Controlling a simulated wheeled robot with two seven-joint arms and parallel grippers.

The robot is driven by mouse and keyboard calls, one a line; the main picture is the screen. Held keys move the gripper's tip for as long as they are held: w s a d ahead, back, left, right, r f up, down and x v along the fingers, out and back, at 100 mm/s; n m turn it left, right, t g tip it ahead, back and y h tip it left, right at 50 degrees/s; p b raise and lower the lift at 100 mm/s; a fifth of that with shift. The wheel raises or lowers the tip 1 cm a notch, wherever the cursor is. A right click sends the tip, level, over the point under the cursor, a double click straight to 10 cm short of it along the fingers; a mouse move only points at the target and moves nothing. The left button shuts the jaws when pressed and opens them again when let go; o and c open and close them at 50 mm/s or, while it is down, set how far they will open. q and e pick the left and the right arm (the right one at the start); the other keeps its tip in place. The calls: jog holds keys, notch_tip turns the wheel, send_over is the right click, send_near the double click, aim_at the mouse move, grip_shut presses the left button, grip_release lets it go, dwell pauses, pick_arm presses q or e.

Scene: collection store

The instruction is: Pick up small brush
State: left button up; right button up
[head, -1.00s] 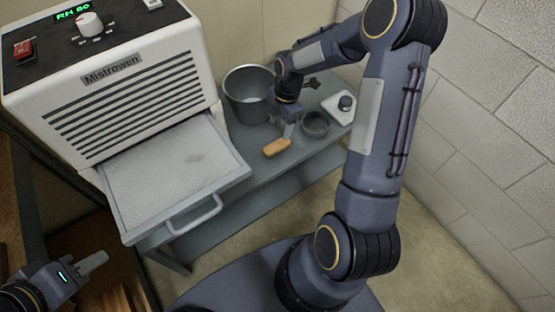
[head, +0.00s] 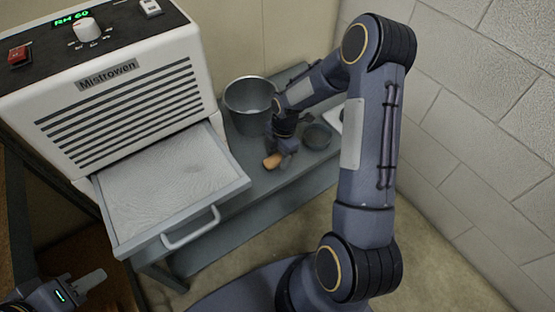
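A small tan, wooden-looking piece (head: 271,162), which I take to be the small brush, lies on the grey bench beside the open drawer. Only its rounded end shows; my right gripper hides the rest. My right gripper (head: 281,152) is low over it, pointing down, at or touching its far part. The view is too small to show whether its fingers are apart or closed on it. My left gripper (head: 92,281) is at the lower left, away from the bench, and its finger opening cannot be made out.
A white cabinet (head: 125,110) stands at the left with its drawer (head: 180,238) pulled out near the brush. A metal pot (head: 248,112) stands behind my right gripper. A small dark dish (head: 318,136) is right of it, and a partly hidden white item (head: 336,115) lies farther right.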

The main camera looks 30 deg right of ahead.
aim_at(276, 159)
jog(key=c, duration=0.9)
jog(key=shift+c, duration=0.2)
jog(key=shift+r, duration=0.1)
jog(key=shift+r, duration=0.25)
jog(key=r+p, duration=0.1)
jog(key=r, duration=0.2)
jog(key=shift+s+r+p, duration=0.2)
jog(key=shift+r+p, duration=0.05)
jog(key=shift+p, duration=0.15)
jog(key=s+a+r+p, duration=0.3)
jog(key=s+r, duration=0.6)
jog(key=s, duration=0.4)
jog(key=shift+a, duration=0.2)
jog(key=shift+s, duration=0.1)
